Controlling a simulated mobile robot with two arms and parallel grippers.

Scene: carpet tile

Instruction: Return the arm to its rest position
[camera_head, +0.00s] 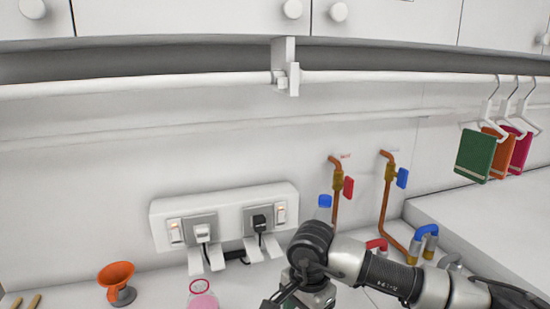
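My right arm (405,280) comes in from the lower right and reaches left, bent at a dark joint near the bottom centre. My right gripper (290,302) is partly visible at the bottom edge, pointing downward. Its fingertips are cut off by the frame, so I cannot tell if it is open, shut or holding anything. My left arm and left gripper are not in view.
A pink-filled bottle (202,297) and an orange funnel (117,283) stand left of my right gripper. Copper pipes (386,200), a socket panel (224,217) and hanging cloths (475,156) line the wall. A raised white block (490,220) is at right.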

